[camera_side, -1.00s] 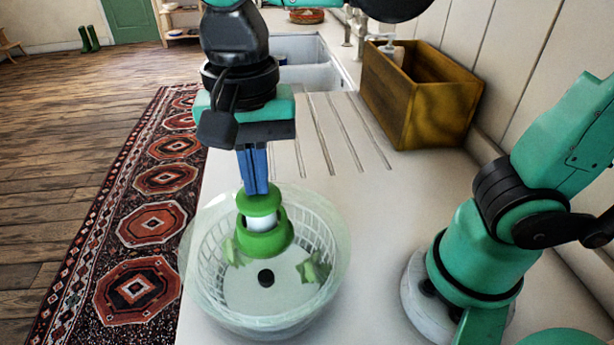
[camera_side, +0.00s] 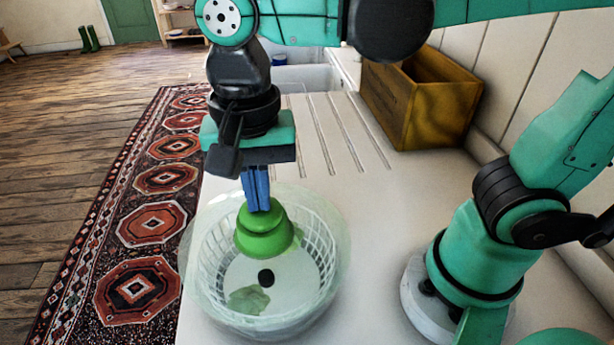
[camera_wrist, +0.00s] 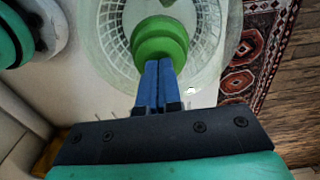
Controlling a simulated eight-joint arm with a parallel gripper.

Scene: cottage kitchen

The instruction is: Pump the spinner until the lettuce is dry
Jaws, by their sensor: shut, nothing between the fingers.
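The salad spinner (camera_side: 335,275) is a clear bowl with a white slatted basket, standing on the counter near its left edge. Its green pump knob (camera_side: 263,236) is down against its green collar, with no white stem showing. Some green lettuce (camera_side: 249,299) shows inside, at the front of the basket. My gripper (camera_side: 259,209) points straight down, its blue fingers shut and empty, with the tips on top of the knob. In the wrist view the fingers (camera_wrist: 156,66) meet the green knob (camera_wrist: 160,38) over the bowl (camera_wrist: 223,45).
A wooden crate (camera_side: 425,110) stands at the back right against the panelled wall. The sink (camera_side: 305,77) is behind, beyond the grooved draining area (camera_side: 335,125). A patterned rug (camera_side: 152,222) lies on the floor left of the counter. The counter right of the spinner is clear up to my base.

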